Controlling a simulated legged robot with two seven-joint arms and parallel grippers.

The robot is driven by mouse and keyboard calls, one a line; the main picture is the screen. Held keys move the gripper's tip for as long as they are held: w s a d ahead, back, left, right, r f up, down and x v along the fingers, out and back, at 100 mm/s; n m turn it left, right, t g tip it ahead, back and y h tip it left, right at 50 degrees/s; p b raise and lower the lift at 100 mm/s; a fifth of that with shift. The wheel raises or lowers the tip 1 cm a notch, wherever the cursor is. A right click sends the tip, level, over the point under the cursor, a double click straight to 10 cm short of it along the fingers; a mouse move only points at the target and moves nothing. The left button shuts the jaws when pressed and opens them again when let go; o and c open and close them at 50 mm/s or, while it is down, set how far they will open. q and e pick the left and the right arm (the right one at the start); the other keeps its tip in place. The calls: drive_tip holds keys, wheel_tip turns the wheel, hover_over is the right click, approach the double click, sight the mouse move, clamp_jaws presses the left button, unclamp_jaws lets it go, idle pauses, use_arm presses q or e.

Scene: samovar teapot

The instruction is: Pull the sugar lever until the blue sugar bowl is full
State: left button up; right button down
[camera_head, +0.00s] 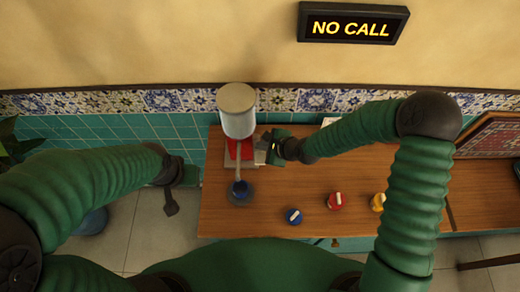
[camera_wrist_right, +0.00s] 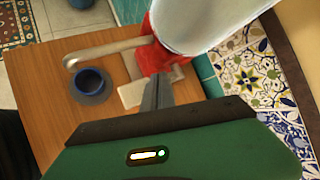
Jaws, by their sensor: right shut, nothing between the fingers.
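The sugar dispenser has a pale cylinder (camera_head: 237,122) over a red body (camera_head: 230,158); both also show in the wrist view, the cylinder (camera_wrist_right: 205,22) and the red body (camera_wrist_right: 153,57). A beige spout (camera_wrist_right: 110,50) runs from it toward the blue sugar bowl (camera_head: 240,188). The bowl (camera_wrist_right: 90,80) stands on a dark saucer (camera_wrist_right: 92,99); its inside looks dark blue, with no white visible. My right gripper (camera_head: 262,148) is shut and empty beside the dispenser's right side. I cannot clearly pick out the lever. My left gripper (camera_head: 171,203) hangs left of the table; its jaws are unclear.
A tiled wall (camera_head: 165,100) stands close behind. A "NO CALL" sign (camera_head: 352,25) hangs above. A red patterned panel (camera_head: 490,140) is at far right.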

sight(261, 152)
drive_tip(key=shift+s+f+b, duration=0.2)
drive_tip(key=shift+f+b, duration=0.7)
drive_tip(key=shift+f, duration=0.8)
idle(1.5)
drive_tip(key=shift+r+p, duration=1.7)
drive_tip(key=shift+r, duration=0.3)
drive_tip(key=shift+w, duration=0.1)
drive_tip(key=shift+w+r+p, duration=0.1)
drive_tip(key=shift+r+p, duration=0.5)
drive_tip(key=shift+p, duration=0.1)
wheel_tip(261, 152, up, 4)
drive_tip(key=p, duration=0.3)
drive_tip(key=shift+w, duration=0.1)
